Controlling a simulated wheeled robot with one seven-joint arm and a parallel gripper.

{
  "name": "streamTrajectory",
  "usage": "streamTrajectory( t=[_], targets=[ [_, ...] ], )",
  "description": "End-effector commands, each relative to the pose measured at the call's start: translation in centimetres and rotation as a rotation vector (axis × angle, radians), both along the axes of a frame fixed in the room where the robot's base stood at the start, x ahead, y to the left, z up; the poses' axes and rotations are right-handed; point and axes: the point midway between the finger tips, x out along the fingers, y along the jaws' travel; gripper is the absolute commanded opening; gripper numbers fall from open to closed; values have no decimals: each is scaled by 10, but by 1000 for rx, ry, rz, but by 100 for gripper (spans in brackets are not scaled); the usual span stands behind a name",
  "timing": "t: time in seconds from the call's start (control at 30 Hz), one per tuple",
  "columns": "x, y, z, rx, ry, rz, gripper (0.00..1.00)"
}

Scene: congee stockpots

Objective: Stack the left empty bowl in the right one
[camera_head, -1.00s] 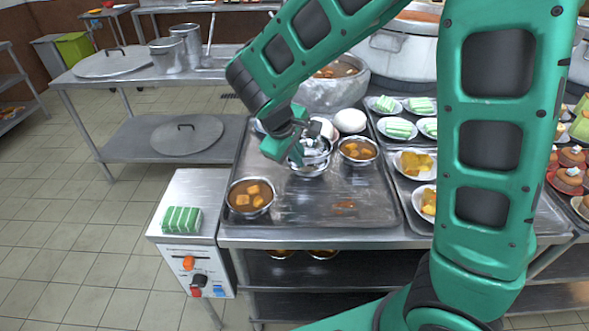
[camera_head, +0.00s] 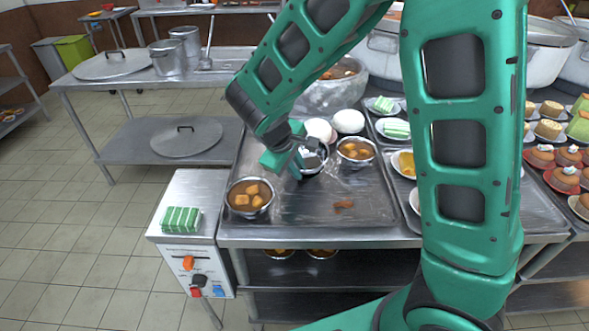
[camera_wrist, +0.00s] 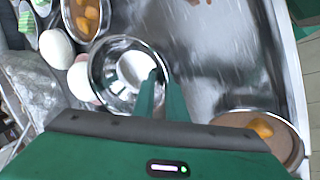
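A shiny empty metal bowl (camera_head: 313,158) stands on the tray, left of a filled bowl. In the wrist view it (camera_wrist: 105,88) is seen from above, with a bright white patch inside. I make out one clear bowl outline; whether a second empty bowl is nested in it, I cannot tell. My gripper (camera_head: 298,160) is at the bowl's left side. In the wrist view my gripper's two green fingers (camera_wrist: 163,80) are close together at the rim, with a narrow gap between them. Whether they pinch the rim, I cannot tell.
Filled bowls stand right (camera_head: 356,150) and front left (camera_head: 250,196) on the metal tray (camera_head: 310,212). White rounded objects (camera_head: 348,121) and a large pot (camera_head: 335,95) are behind. Plates of food are at right. The tray's front middle is mostly clear.

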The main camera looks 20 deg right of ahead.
Motion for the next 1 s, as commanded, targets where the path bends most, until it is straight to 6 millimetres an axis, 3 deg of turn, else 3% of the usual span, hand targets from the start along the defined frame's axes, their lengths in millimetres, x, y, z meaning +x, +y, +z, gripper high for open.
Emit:
streamTrajectory(
  t=[0.07,0.4,0.6,1.0],
  targets=[
    [-4,5,4,3,8,8,21],
    [-25,30,67,5,-7,8,21],
    [-34,40,94,5,-8,6,21],
    [-38,44,107,4,-6,1,21]
  ],
)
